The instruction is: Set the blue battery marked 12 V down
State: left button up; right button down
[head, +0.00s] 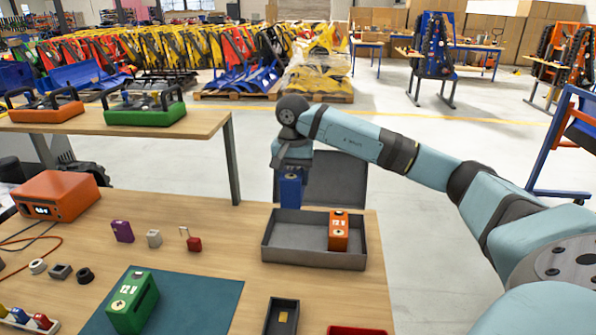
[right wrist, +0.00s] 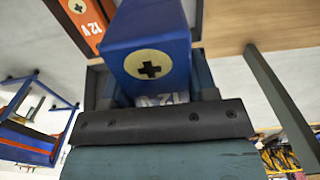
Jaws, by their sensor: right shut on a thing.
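My right gripper (head: 291,172) is shut on the blue battery (head: 291,192) and holds it above the back left part of a grey tray. The right wrist view shows the blue battery (right wrist: 148,57) close up, with a plus mark on a pale disc and part of a white "12 V" mark partly hidden by the gripper. The grey tray (head: 290,254) stands at the table's right side. An orange battery marked 12 V (head: 338,232) stands in the tray's right part; its corner shows in the right wrist view (right wrist: 84,18). My left gripper is out of view.
A green 12 V battery (head: 133,304) stands on a dark green mat (head: 205,303). A small black tray (head: 281,317) and a red tray (head: 357,331) lie at the front. Small purple, grey and red items and an orange device (head: 57,196) are at the left.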

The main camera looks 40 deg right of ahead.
notch_tip(320, 180, down, 15)
jog(key=shift+f+b, duration=0.1)
jog(key=shift+b, duration=0.45)
jog(key=shift+c, duration=2)
grip_release()
jog(key=shift+f, duration=0.1)
notch_tip(320, 180, up, 12)
jog(key=shift+r+p, duration=0.1)
jog(key=shift+p, duration=0.35)
jog(key=shift+a, duration=0.1)
